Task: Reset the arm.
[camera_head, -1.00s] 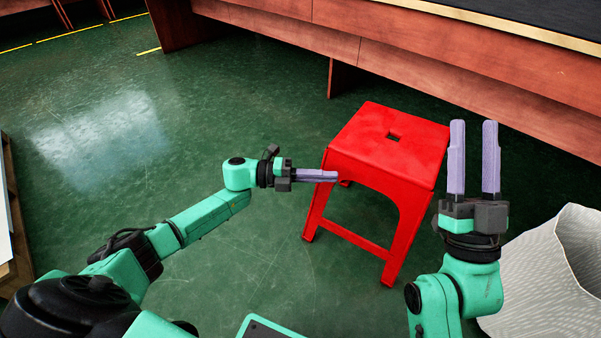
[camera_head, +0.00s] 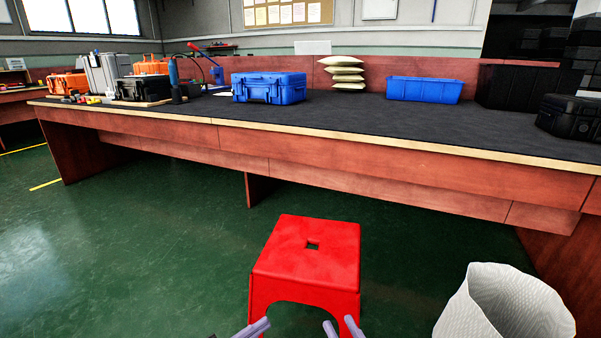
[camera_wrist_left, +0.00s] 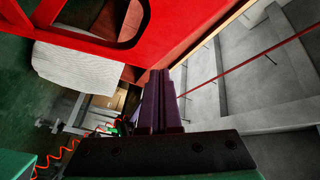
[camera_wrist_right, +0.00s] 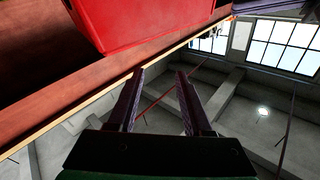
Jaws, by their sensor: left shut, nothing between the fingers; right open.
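My left gripper (camera_head: 256,328) shows only its purple fingertips at the bottom edge of the head view, left of the red stool's front. Its fingers lie together with nothing between them; the left wrist view (camera_wrist_left: 160,100) shows them side by side. My right gripper (camera_head: 341,327) is at the bottom edge too, near the stool's front right corner in the picture. Its fingers stand apart and empty, also in the right wrist view (camera_wrist_right: 158,100). Both arms are otherwise almost wholly out of the head view.
The red stool (camera_head: 288,262) stands on the green floor. A whitish ribbed bin (camera_head: 465,318) stands at the right. Behind is a long workbench (camera_head: 350,165) with blue cases, an orange case, stacked sacks and black boxes. Floor left of the stool is clear.

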